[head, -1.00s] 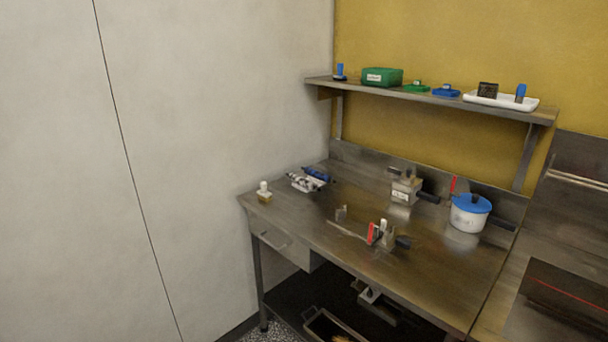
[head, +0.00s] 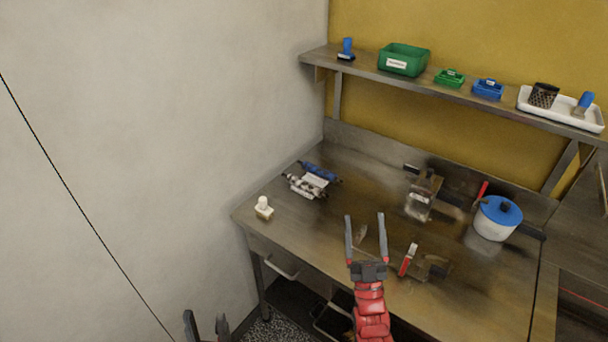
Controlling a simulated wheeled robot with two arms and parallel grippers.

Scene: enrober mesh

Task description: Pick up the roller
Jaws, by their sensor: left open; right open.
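Two roller-like cylinders lie side by side near the back left of the steel table: a blue one (head: 318,171) and a white-and-dark one (head: 304,186). I cannot tell for sure which of them is the roller. My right gripper (head: 365,217) is open and empty, above the table's front middle, to the right of and nearer than the cylinders. My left gripper (head: 206,322) is open at the bottom edge, left of the table and well apart from the cylinders. Only its fingertips show.
A small cream-topped piece (head: 263,208) stands at the table's left edge. A red-handled tool (head: 408,260), a metal container (head: 420,203) and a white pot with blue lid (head: 494,219) stand to the right. A shelf (head: 450,92) with bins hangs above.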

